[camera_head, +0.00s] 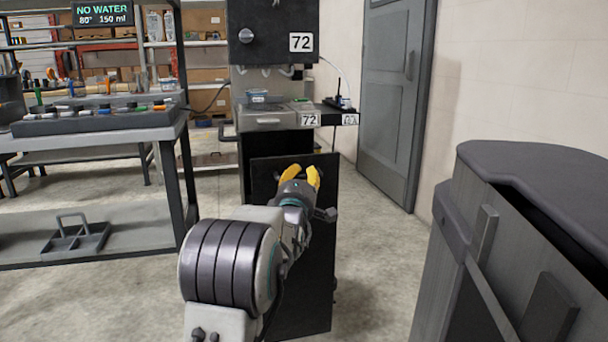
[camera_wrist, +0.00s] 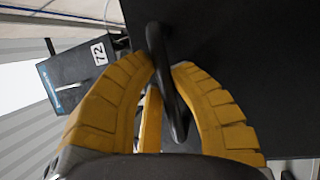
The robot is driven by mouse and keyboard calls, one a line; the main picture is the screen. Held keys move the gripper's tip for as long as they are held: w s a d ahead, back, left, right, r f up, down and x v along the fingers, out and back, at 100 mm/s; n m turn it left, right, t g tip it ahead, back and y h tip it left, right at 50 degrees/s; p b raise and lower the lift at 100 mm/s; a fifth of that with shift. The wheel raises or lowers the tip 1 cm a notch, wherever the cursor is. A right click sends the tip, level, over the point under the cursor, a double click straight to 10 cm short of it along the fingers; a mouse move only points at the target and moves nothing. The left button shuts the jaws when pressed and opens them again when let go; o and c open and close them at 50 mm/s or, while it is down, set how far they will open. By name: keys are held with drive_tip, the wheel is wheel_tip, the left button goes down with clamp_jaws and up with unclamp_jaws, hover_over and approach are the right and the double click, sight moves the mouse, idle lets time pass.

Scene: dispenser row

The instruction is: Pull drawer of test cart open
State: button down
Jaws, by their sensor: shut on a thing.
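The test cart (camera_head: 272,120) stands ahead with the number 72 on its labels. Its tall dark drawer front (camera_head: 318,245) is below the cart top and looks to stand forward of the cart body; how far I cannot tell. My gripper (camera_head: 300,172) reaches the upper part of this front. In the wrist view, my gripper's yellow fingers (camera_wrist: 164,68) are shut on the black drawer handle (camera_wrist: 162,50), a curved bar passing between them. The dark drawer front (camera_wrist: 250,50) fills the right of that view. The handle is hidden in the head view.
A shelf table (camera_head: 100,123) with small coloured parts stands at left. A grey bin-like cabinet (camera_head: 530,175) is close at right. A grey door (camera_head: 392,90) is in the wall behind. Floor shows free on both sides of the drawer front.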

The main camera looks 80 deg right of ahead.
drive_tip(key=c, duration=1.1)
unclamp_jaws()
drive_tip(key=shift+w+a+f, duration=0.1)
drive_tip(key=shift+a+f, duration=0.25)
drive_tip(key=shift+a, duration=1.6)
drive_tip(key=shift+a+f, duration=0.4)
drive_tip(key=shift+a, duration=1.6)
drive_tip(key=shift+w+a+f, duration=0.1)
drive_tip(key=shift+a+f, duration=0.25)
drive_tip(key=shift+a, duration=1.6)
